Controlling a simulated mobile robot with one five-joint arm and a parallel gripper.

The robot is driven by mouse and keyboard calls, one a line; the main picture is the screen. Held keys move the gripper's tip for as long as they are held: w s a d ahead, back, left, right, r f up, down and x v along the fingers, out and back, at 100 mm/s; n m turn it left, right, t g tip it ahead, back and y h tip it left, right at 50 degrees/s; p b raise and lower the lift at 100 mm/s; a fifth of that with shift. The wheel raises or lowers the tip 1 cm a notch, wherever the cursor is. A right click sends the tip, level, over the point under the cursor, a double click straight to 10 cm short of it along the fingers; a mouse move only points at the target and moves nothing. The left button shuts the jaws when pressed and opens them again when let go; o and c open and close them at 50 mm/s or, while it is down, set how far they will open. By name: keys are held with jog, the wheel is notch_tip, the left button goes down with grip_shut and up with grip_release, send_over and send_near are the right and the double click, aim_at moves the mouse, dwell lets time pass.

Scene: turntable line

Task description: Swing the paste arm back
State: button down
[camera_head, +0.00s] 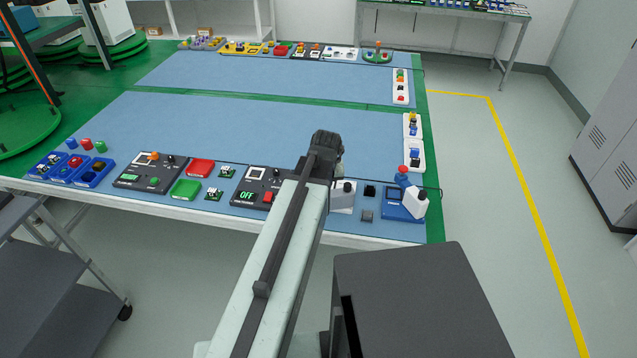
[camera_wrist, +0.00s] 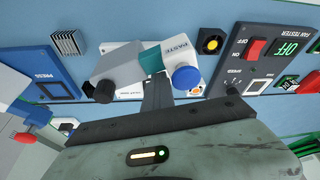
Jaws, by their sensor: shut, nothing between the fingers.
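The paste station stands near the front edge of the blue bench, partly hidden behind my arm in the head view, where its pale block (camera_head: 343,196) shows. In the wrist view its grey paste arm (camera_wrist: 125,65) carries a black knob (camera_wrist: 103,92) at one end. My gripper also shows in the head view (camera_head: 326,143).
The fan tester (camera_wrist: 262,65) with a red switch and green OFF is beside the station. The blue press (camera_wrist: 45,72), a heat sink (camera_wrist: 68,44) and a fan (camera_wrist: 210,42) are close. The bench middle (camera_head: 240,125) is clear.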

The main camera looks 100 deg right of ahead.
jog(key=shift+s+a, duration=0.15)
jog(key=shift+a, duration=0.15)
dwell(0.5)
jog(key=d, duration=0.2)
jog(key=w+d, duration=0.1)
jog(key=d, duration=0.1)
jog(key=shift+d, duration=0.35)
jog(key=p+v, duration=0.9)
jog(key=v, duration=0.1)
jog(key=shift+s+a, duration=0.3)
jog(key=shift+s, duration=0.2)
